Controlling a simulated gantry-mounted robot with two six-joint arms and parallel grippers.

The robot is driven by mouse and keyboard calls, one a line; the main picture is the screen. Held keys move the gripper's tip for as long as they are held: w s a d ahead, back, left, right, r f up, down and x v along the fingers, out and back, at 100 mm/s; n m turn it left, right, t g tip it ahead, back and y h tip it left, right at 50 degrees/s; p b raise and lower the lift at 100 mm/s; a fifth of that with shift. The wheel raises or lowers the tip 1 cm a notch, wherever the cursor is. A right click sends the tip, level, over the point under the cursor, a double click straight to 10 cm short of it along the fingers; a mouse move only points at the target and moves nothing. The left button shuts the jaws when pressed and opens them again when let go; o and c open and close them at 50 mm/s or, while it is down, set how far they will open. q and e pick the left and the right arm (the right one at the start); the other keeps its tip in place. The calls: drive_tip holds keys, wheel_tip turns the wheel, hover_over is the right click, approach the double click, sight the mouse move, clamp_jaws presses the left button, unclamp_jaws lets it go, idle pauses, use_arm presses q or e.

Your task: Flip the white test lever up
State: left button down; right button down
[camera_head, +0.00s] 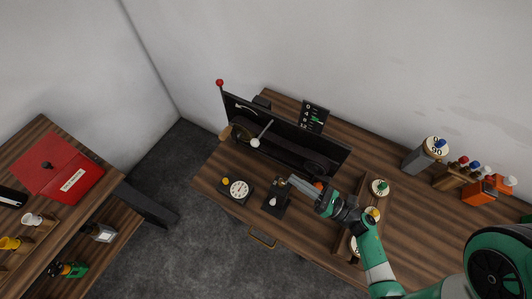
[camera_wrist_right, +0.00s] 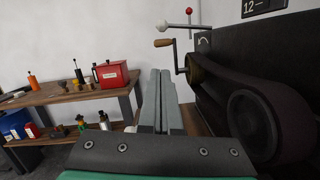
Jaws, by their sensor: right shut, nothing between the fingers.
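A small black box (camera_head: 283,199) with a white knob (camera_head: 272,201), likely the white test lever, stands near the table's front edge. Another white ball (camera_head: 255,142) sits on a rod at the belt machine (camera_head: 290,135); it also shows in the right wrist view (camera_wrist_right: 164,23). I cannot tell for certain which is the test lever. My right gripper (camera_head: 289,180) is shut and empty, close above the black box, its fingers pointing left. Its fingers (camera_wrist_right: 161,76) are together in the right wrist view. The black box is hidden there. My left gripper is not in view.
A white dial gauge (camera_head: 239,189) stands left of the black box. A red-knobbed rod (camera_head: 220,83) rises at the machine's left end. A wooden rack with round pieces (camera_head: 380,187) lies to the right. A red box (camera_head: 70,178) is on the separate left bench.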

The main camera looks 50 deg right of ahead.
sight(263, 133)
drive_tip(key=r+p+x, duration=0.2)
drive_tip(key=p+x, duration=0.2)
drive_tip(key=x, duration=0.8)
drive_tip(key=shift+d+r, duration=0.3)
drive_tip(key=shift+r, duration=0.05)
drive_tip(key=shift+s, duration=0.15)
